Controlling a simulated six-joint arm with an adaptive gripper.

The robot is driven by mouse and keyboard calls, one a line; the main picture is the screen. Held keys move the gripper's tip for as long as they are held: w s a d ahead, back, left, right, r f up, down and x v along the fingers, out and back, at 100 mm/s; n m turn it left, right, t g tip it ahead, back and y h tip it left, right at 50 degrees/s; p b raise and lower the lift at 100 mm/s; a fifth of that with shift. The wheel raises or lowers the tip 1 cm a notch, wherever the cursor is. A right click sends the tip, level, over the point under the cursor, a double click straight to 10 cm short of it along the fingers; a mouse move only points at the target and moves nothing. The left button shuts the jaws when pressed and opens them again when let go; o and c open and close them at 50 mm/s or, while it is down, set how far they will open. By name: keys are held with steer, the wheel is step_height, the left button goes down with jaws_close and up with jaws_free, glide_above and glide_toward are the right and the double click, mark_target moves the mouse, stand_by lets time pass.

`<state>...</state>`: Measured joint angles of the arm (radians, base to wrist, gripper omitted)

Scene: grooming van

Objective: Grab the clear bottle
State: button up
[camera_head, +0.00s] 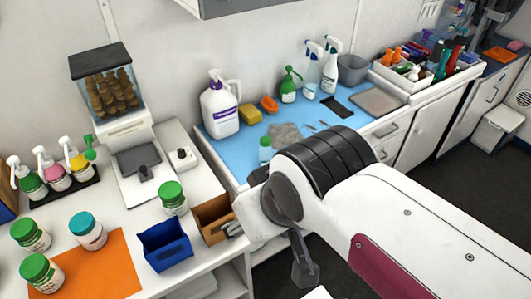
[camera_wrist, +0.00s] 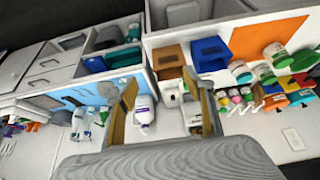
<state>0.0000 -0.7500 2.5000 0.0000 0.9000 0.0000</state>
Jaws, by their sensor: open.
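A small see-through bottle with a teal cap (camera_head: 265,150) stands at the front edge of the blue mat (camera_head: 222,150), close beside my arm. A pale, clear-looking spray bottle (camera_head: 311,82) stands at the back of the mat, between a green pump bottle (camera_head: 288,88) and a white spray bottle (camera_head: 330,75). I cannot tell which of these two is the clear bottle meant. In the wrist view my gripper (camera_wrist: 160,88) is open, its two tan fingers wide apart with nothing gripped. My arm hides part of the counter in the head view.
A white jug (camera_head: 219,105), a yellow sponge (camera_head: 249,114) and a grey cloth (camera_head: 287,136) are on the mat. A blue bin (camera_head: 166,245) and a brown bin (camera_head: 213,219) sit on the left counter, near several green-capped jars. Dark floor lies in front.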

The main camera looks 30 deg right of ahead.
steer(key=shift+w, duration=0.1)
stand_by(0.3)
steer(key=t+h, duration=0.2)
steer(key=t, duration=0.6)
glide_above(261, 142)
steer(key=s+a, duration=0.3)
steer(key=a, duration=0.2)
step_height(261, 142, down, 14)
steer(key=shift+s+d+f+m+t+h, duration=0.25)
steer(key=shift+s+d+f+t, duration=0.25)
steer(key=shift+d+f, duration=0.25)
steer(key=shift+s+d+f+m+t+h, duration=0.15)
steer(key=shift+s+d+f+m+t, duration=0.35)
steer(key=shift+f, duration=0.4)
steer(key=shift+s+d+f+m+t+h, duration=0.2)
steer(key=shift+s+d+f+t, duration=0.25)
steer(key=shift+d+f, duration=0.3)
steer(key=shift+s+d+f+m+t+h, duration=0.2)
steer(key=shift+s+d+f+t, duration=0.1)
steer(key=shift+s, duration=0.15)
steer(key=shift+s+d+f+m+t+h, duration=0.15)
steer(key=shift+s+f+t+h, duration=0.1)
steer(key=shift+s, duration=0.2)
steer(key=shift+w, duration=0.15)
